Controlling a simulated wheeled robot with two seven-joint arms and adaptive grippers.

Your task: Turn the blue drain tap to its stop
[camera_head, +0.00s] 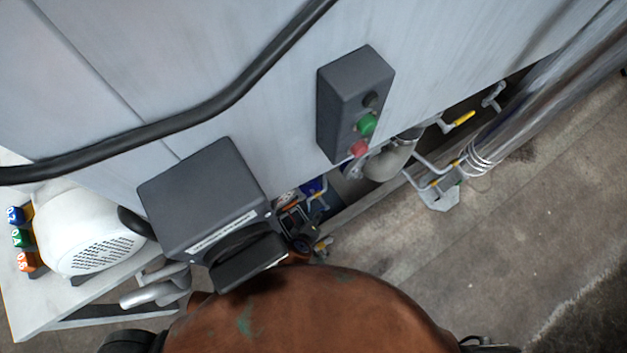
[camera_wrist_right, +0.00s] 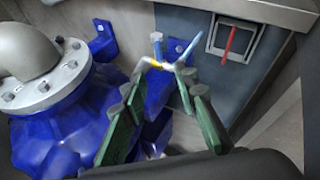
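In the right wrist view, a small tap with pale blue and yellow parts (camera_wrist_right: 181,66) is fixed in front of a blue bracket, close to a large blue body. My right gripper (camera_wrist_right: 162,90) is open, with its two green-padded fingers apart and pointing at the tap. The tap shows just beyond and between the fingertips; I cannot tell whether a finger touches it. In the head view, the tap cannot be made out clearly among the small parts below the grey machine. My left gripper is not in view.
A grey flanged pipe (camera_wrist_right: 30,55) stands left of the fingers. A square frame with a red pointer (camera_wrist_right: 229,42) is at the right. In the head view, a dark control box (camera_head: 352,105) with green and red buttons hangs on the machine; bare floor (camera_head: 470,270) lies right.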

